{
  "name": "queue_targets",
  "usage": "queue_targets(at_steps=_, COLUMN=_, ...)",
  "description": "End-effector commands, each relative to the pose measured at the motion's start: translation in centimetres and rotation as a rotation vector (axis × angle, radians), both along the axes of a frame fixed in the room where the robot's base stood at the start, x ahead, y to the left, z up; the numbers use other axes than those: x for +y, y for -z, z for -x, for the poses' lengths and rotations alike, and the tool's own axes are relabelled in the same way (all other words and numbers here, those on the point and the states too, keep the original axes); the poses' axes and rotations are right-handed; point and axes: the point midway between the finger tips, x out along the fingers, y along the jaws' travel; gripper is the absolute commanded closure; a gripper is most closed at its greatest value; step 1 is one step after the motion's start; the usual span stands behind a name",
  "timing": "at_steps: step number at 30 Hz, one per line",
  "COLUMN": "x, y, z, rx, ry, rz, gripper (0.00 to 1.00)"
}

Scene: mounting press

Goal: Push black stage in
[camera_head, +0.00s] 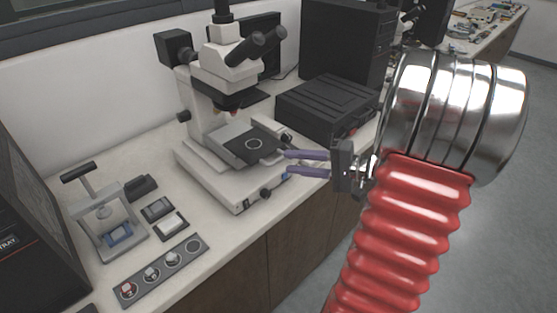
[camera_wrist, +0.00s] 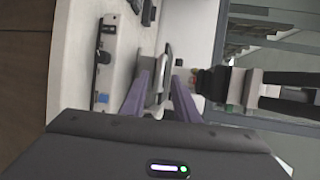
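The black stage (camera_head: 262,146) is a flat dark plate with a ring on it, on the white microscope (camera_head: 215,90). It sticks out toward the front right of the microscope. My gripper (camera_head: 288,162) is at the stage's right front edge, with its two purple fingers apart and pointing left. In the wrist view a thin plate edge, probably the stage (camera_wrist: 161,72), shows between the spread fingers of my gripper (camera_wrist: 160,85). I cannot tell whether the fingers touch it. Nothing is visibly gripped.
A black box (camera_head: 328,106) stands right of the microscope. A small press (camera_head: 105,215) with a blue piece stands at the left. A grey strip (camera_head: 165,268) with several round samples lies near the bench's front edge. Open floor lies to the right.

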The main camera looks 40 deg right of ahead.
Motion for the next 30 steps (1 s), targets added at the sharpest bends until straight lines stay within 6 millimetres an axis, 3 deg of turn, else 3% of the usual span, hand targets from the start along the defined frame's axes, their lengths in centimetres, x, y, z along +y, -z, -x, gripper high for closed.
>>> queue_targets(at_steps=12, x=2.6, y=1.0, z=-4.2, rx=-0.001, ry=-0.003, rz=0.001, gripper=0.72)
queue_targets(at_steps=24, x=2.9, y=1.1, z=-4.7, rx=0.000, ry=-0.002, rz=0.000, gripper=0.72)
queue_targets(at_steps=30, x=2.9, y=1.1, z=-4.7, rx=0.000, ry=-0.002, rz=0.000, gripper=0.85)
